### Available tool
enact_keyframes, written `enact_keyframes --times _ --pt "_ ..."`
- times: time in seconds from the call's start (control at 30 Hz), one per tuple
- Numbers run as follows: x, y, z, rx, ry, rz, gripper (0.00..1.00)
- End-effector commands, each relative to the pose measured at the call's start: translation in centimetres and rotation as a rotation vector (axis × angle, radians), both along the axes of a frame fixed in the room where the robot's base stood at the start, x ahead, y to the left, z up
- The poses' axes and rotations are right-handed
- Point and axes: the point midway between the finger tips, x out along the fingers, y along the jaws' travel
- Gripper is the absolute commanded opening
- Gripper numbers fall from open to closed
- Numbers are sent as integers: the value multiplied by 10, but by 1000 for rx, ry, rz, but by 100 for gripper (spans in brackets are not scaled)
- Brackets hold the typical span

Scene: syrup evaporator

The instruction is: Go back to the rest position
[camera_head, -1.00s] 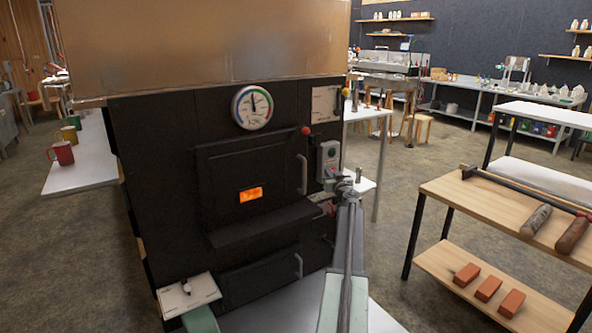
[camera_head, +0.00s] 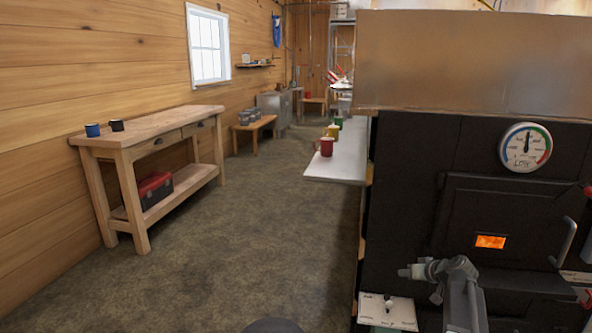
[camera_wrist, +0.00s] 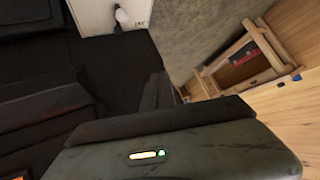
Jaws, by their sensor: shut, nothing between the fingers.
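My gripper (camera_wrist: 157,92) shows in the wrist view as a dark body with a small lit bar; its narrow dark fingers are together with nothing between them. In the head view my arm rises from the bottom and bends left in front of the black evaporator (camera_head: 400,190), above a white panel with a small knob (camera_head: 387,312). The fingertips are too small to make out there. The evaporator has a dial gauge (camera_head: 525,148), a glowing orange window (camera_head: 490,241) and a metal door handle (camera_head: 563,243).
A white side shelf (camera_head: 335,168) with red, yellow and green mugs juts from the evaporator's left. A wooden workbench (camera_head: 150,127) with two mugs on top and a red toolbox (camera_head: 155,190) below stands along the left wall. The floor (camera_head: 250,220) between is clear.

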Motion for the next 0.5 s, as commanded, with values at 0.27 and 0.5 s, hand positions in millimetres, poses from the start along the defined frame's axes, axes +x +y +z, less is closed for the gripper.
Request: enact_keyframes --times 0.27,0.5 --pt "-93 188 -66 -45 469 120 0" --pt "-189 260 -89 -209 784 51 0"
